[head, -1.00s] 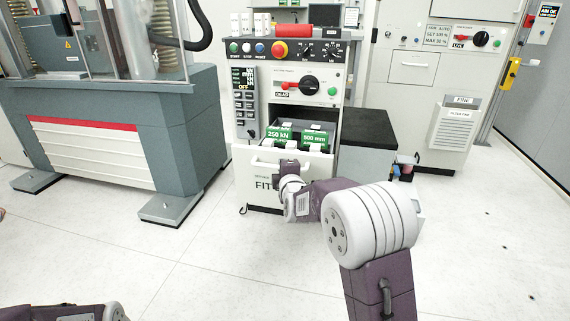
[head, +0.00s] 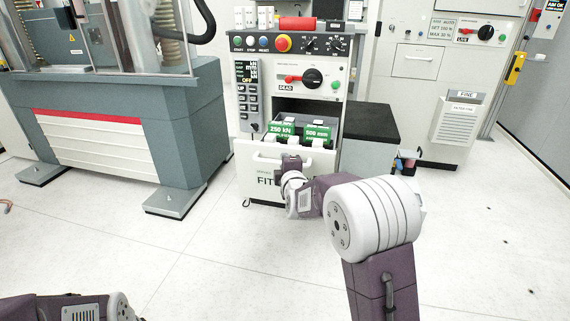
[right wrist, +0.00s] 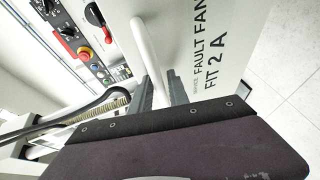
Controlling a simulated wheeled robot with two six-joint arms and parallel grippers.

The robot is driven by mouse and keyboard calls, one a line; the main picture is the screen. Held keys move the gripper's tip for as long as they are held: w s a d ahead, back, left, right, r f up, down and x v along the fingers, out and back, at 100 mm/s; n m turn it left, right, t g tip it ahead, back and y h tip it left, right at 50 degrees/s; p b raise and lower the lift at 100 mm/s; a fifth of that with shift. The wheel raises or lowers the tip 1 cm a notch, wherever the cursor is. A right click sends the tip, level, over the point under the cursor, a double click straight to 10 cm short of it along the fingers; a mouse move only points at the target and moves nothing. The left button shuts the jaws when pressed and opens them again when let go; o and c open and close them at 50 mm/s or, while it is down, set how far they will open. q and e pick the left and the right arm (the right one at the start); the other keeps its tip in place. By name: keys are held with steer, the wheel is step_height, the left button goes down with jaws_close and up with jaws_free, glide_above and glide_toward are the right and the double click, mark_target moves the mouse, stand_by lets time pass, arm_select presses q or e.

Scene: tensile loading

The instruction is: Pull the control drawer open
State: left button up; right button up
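The control drawer (head: 249,177) has a white front and stands partly pulled out of the grey-white control cabinet (head: 345,62). It holds dark boxes with green labels (head: 281,130) reading 250 kN and 500 mm. My right gripper (head: 283,168) is at the drawer's front, partly hidden by its own wrist. In the right wrist view, the white bar handle (right wrist: 145,45) runs down between the two dark fingers (right wrist: 162,92), which close around it. My left arm shows only at the lower left of the head view; its gripper is outside the picture.
A grey testing machine (head: 185,130) with foot plates stands at the left. A black-topped block (head: 368,120) stands right of the drawer. White cabinets (head: 418,85) line the back. The pale floor in front is clear.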

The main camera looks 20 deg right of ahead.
steer(key=shift+s, duration=0.1)
steer(key=p+v, duration=0.3)
steer(key=v, duration=0.6)
steer(key=shift+p, duration=0.3)
